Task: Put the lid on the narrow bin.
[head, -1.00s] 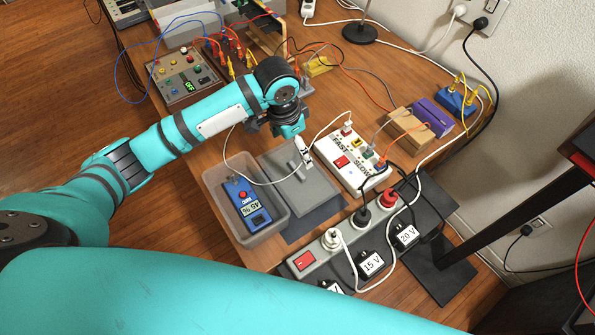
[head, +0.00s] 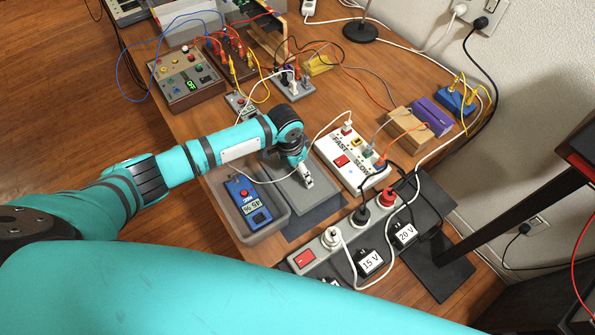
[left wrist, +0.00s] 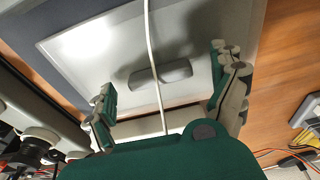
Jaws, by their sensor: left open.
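A flat grey lid (head: 291,203) with a raised bar handle lies on the table, just right of a grey bin (head: 275,224). The bin is uncovered and a blue meter (head: 247,203) lies in it. In the left wrist view, the lid (left wrist: 85,58) fills the middle and its handle (left wrist: 160,74) is between my finger pads. My left gripper (head: 304,174) is over the lid. It is open, its fingers (left wrist: 163,82) apart on either side of the handle; contact cannot be told. The gripper hides the handle in the head view. My right gripper is not seen.
A thin white cable (left wrist: 151,45) crosses over the lid in the wrist view. A white power strip (head: 345,160) stands right of the lid, and a grey strip with plugs (head: 305,259) in front. A dark mat (head: 318,220) shows beside the lid. Wired boxes (head: 185,78) stand behind.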

